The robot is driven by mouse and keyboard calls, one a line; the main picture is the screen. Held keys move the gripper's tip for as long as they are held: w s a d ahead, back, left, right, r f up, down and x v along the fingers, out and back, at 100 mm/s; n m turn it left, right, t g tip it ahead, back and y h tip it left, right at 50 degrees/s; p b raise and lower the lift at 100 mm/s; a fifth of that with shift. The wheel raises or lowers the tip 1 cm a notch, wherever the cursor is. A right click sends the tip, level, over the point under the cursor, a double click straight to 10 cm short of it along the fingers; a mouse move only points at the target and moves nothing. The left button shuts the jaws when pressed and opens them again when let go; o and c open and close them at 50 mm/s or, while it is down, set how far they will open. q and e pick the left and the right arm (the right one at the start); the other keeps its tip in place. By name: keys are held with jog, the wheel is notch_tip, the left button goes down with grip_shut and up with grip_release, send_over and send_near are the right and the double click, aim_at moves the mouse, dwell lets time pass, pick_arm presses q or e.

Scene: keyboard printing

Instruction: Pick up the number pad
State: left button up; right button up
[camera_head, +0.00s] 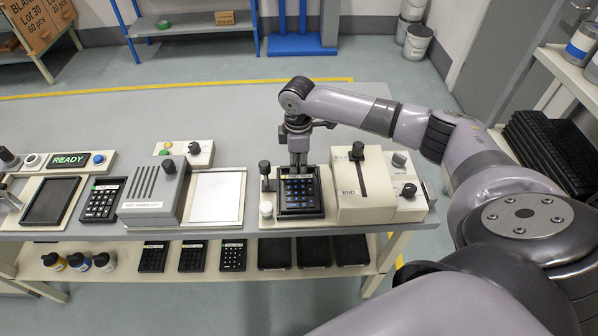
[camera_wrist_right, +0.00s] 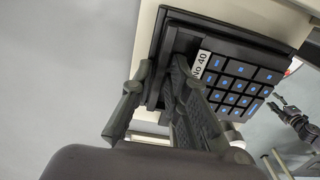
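The number pad (camera_head: 300,193) is black with rows of blue-marked keys and sits in a dark holder on a beige base. In the right wrist view its keys (camera_wrist_right: 238,88) and a white "No 40" label (camera_wrist_right: 201,63) show. My right gripper (camera_head: 298,168) points down at the pad's far edge. In the right wrist view its fingers (camera_wrist_right: 165,92) are close to that edge, by the label. The fingers cover part of the edge, so I cannot tell whether they are closed on it. A dark shape like my left gripper (camera_wrist_right: 296,122) shows small at the right of that view.
A beige press with an "END" mark (camera_head: 362,190) stands just right of the pad. A black-knobbed post (camera_head: 265,176) and a white knob (camera_head: 266,209) are at its left. Further left are a pale plate (camera_head: 216,196), a grey cover (camera_head: 154,190) and another keypad (camera_head: 102,200).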

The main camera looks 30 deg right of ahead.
pick_arm(q)
jog(key=shift+w, duration=0.35)
pick_arm(e)
grip_shut()
jog(key=shift+r, duration=0.1)
notch_tip(320, 180, up, 20)
jog(key=b, duration=0.1)
jog(key=shift+c, duration=0.6)
grip_release()
pick_arm(q)
jog(key=shift+s+f, duration=0.1)
jog(key=shift+f, duration=0.6)
pick_arm(e)
grip_shut()
